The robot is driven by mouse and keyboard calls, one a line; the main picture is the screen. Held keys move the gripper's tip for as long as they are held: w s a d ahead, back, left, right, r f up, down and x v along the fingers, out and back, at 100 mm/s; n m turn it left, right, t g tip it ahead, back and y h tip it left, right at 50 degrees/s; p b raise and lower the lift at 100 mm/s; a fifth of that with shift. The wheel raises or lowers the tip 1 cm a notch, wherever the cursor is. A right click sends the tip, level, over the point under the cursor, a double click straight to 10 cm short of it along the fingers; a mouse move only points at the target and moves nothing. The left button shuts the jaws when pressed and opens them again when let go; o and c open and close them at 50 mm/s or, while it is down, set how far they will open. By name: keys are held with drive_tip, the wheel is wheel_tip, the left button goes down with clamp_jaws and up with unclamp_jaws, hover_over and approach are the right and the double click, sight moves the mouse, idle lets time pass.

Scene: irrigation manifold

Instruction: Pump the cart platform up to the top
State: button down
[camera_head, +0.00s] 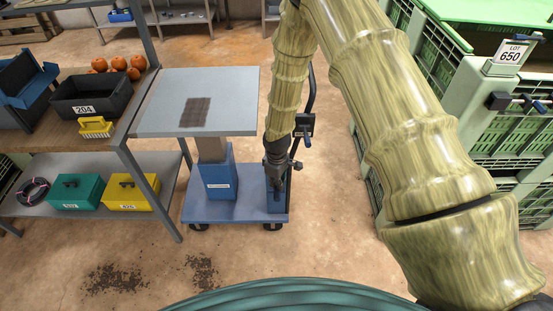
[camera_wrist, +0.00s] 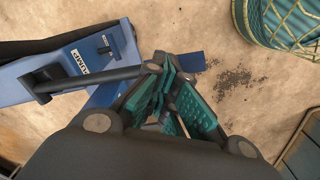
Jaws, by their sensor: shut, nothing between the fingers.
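The cart has a grey flat platform (camera_head: 235,85) on a pale column, raised well above its blue base (camera_head: 245,205) on casters. The platform is about level with the bench top beside it. My gripper (camera_head: 277,178) reaches down at the right end of the base, behind the platform's right edge. In the wrist view my gripper (camera_wrist: 165,105) has its teal-padded fingers together and empty. A dark pump lever (camera_wrist: 100,78) runs from the blue housing, labelled PUMP (camera_wrist: 78,62), to beside the fingers. I cannot tell whether they touch it. The fingers hide its far end.
A shelf bench at left holds a black bin (camera_head: 88,95), a yellow brush (camera_head: 95,127), a green case (camera_head: 78,190) and a yellow case (camera_head: 127,192). Green crates (camera_head: 510,120) stand at right. Floor in front of the cart is open, with dark debris (camera_head: 115,277).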

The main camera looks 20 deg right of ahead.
wheel_tip(320, 180, up, 9)
drive_tip(key=p, duration=0.4)
drive_tip(key=shift+p, duration=0.4)
wheel_tip(320, 180, up, 5)
drive_tip(key=p, duration=0.3)
idle(0.4)
idle(0.3)
drive_tip(key=s+f+m+y+b, duration=0.1)
drive_tip(key=s+f+m+b, duration=0.1)
drive_tip(key=s+f, duration=0.65)
drive_tip(key=s+f+m+b, duration=0.3)
drive_tip(key=s+f, duration=0.3)
drive_tip(key=s, duration=0.5)
drive_tip(key=s+d+f+m+b, duration=0.1)
drive_tip(key=s+f+m, duration=0.1)
drive_tip(key=s, duration=0.6)
drive_tip(key=s+d+f+m+h+b, duration=0.1)
drive_tip(key=s+d+m, duration=0.1)
drive_tip(key=s, duration=0.7)
drive_tip(key=shift+d+f+b, duration=0.25)
drive_tip(key=shift+f+b, duration=0.05)
drive_tip(key=shift+f, duration=0.1)
